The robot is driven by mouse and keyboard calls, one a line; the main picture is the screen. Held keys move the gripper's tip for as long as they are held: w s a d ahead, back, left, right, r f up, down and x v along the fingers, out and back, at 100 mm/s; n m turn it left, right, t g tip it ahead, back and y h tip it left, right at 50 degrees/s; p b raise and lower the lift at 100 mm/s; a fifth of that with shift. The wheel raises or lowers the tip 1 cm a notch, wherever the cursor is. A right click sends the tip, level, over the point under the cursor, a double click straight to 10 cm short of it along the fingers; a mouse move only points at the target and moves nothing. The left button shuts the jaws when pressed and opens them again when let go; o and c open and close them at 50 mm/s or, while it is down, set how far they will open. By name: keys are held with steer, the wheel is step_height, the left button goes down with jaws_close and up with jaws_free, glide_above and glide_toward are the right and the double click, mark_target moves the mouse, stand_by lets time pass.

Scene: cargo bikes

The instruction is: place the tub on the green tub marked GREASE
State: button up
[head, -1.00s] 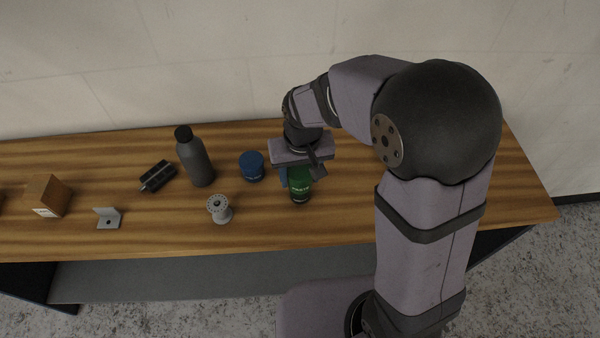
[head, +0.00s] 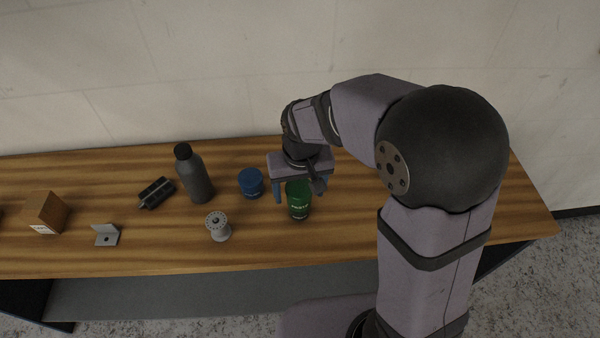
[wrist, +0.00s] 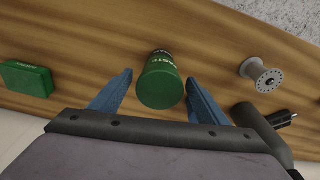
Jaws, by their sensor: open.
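A green cylindrical tub (head: 298,194) with white lettering stands upright on the bench, with a dark band at its bottom. I cannot tell whether this is one tub or one on top of another. My gripper (head: 300,190) is above it, jaws open. In the wrist view the blue fingers (wrist: 158,92) stand on both sides of the green tub, with gaps visible. A blue tub (head: 251,183) stands just left of my gripper.
A green box (wrist: 27,78) shows in the wrist view.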

mark_target(301, 192)
steer(key=r, duration=0.3)
steer(key=s+r, duration=0.1)
steer(key=r, duration=0.3)
steer(key=r+b, duration=0.1)
steer(key=r, duration=0.3)
steer(key=shift+s+d, duration=0.1)
steer(key=shift+s, duration=0.1)
steer(key=shift+m+g, duration=0.7)
steer(key=s+d+f, duration=0.3)
steer(key=f, duration=0.1)
steer(key=s+d+f, duration=0.7)
steer(key=s+f, duration=0.1)
steer(key=shift+d+f, duration=0.35)
steer(key=shift+f, duration=0.05)
steer(key=shift+s+d+f, duration=0.1)
steer(key=shift+s+f, duration=0.1)
steer(key=shift+s, duration=0.05)
